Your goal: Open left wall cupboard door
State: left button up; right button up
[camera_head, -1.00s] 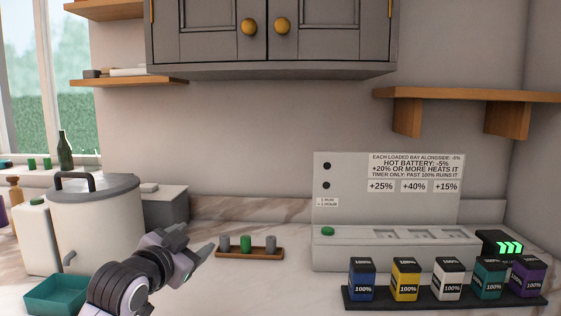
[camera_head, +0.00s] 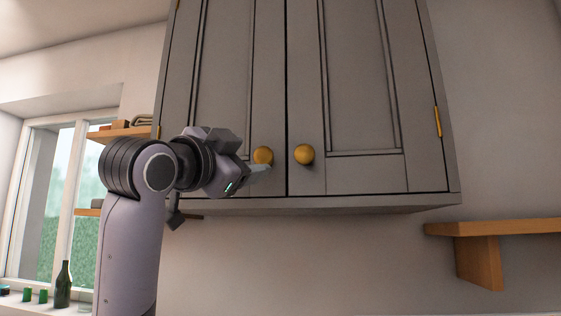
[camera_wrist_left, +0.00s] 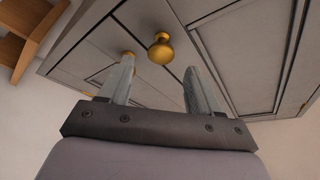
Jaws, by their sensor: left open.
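The grey wall cupboard has two shut doors. The left door (camera_head: 222,80) has a round brass knob (camera_head: 263,155) at its lower right corner. The right door's knob (camera_head: 304,154) is just beside it. My left gripper (camera_head: 262,168) is at the left knob, its fingertips just below and in front of it. In the left wrist view the gripper (camera_wrist_left: 158,64) is open, with a brass knob (camera_wrist_left: 160,48) in line with the gap between its fingers. The other knob (camera_wrist_left: 128,54) is partly hidden by one finger. Contact cannot be told. My right gripper is out of view.
A wooden shelf with a bracket (camera_head: 490,229) is on the wall to the right. Small shelves (camera_head: 122,133) and a window (camera_head: 50,190) are to the left, with a green bottle (camera_head: 63,285) on the sill. The wall below the cupboard is clear.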

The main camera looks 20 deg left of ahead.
aim_at(261, 155)
pick_arm(q)
jog(key=shift+w+r, duration=0.3)
jog(key=shift+w, duration=0.05)
jog(key=p+x, duration=0.2)
jog(key=x, duration=0.2)
jog(key=shift+w+r, duration=0.1)
jog(key=shift+w, duration=0.3)
jog(key=shift+w+p, duration=0.4)
jog(key=shift+w, duration=0.2)
grip_shut()
